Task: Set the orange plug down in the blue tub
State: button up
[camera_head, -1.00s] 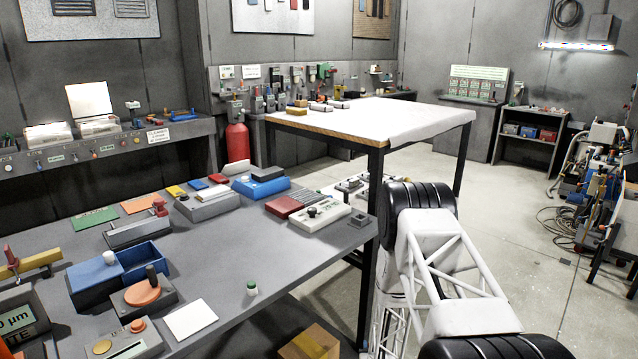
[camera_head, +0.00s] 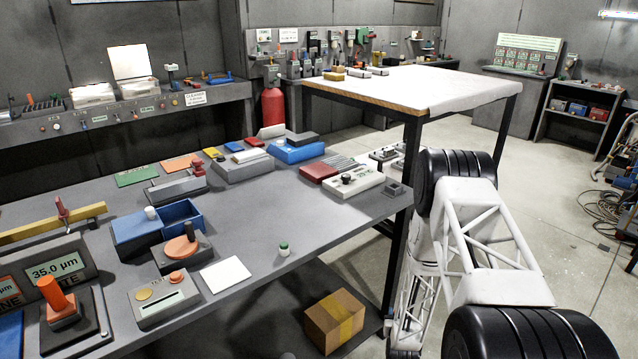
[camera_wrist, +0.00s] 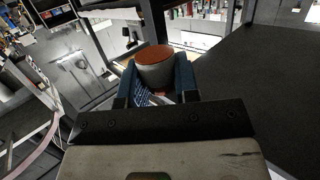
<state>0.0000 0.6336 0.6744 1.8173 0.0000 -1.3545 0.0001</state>
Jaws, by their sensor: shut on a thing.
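In the wrist view my gripper (camera_wrist: 152,86) is shut on a short round plug (camera_wrist: 154,68) with an orange-red top and a grey side, which I take to be the orange plug. The plug is held between the two dark blue fingers, clear of any surface that I can make out. In the head view the blue tub (camera_head: 137,230) stands on the grey bench at the left. Its right part is open and looks empty; a white knob stands over its left part. My gripper and the held plug do not show in the head view.
An orange disc with a knob (camera_head: 181,249) stands on a grey box right in front of the tub. An orange upright cylinder (camera_head: 52,292) stands at the lower left. A white card (camera_head: 226,275) and a small green-and-white piece (camera_head: 284,249) lie to the right. Bench behind the card is clear.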

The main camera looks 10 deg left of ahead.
jog(key=s+a+r+n+g+y, duration=0.1)
jog(key=s+a+r+n+y, duration=0.25)
jog(key=a+r, duration=0.7)
jog(key=s+a+r+n+g+y, duration=0.25)
jog(key=a+r+y, duration=0.25)
jog(key=a+r, duration=0.6)
jog(key=s+a+r+n+g+y, duration=0.3)
jog(key=s+a+r, duration=0.3)
jog(key=s+r, duration=0.3)
jog(key=s+a+r+n+g+y, duration=0.3)
jog(key=s+a+r, duration=0.3)
jog(key=s+r, duration=0.3)
jog(key=s+n, duration=0.1)
jog(key=s, duration=0.2)
jog(key=shift+r, duration=0.25)
jog(key=shift+a, duration=0.1)
jog(key=w+a, duration=0.2)
jog(key=w, duration=0.2)
jog(key=w+a+f, duration=0.1)
jog(key=w+a, duration=0.2)
jog(key=w, duration=0.1)
jog(key=w+a, duration=0.2)
jog(key=w, duration=0.2)
jog(key=shift+a+f, duration=0.2)
jog(key=shift+a, duration=0.15)
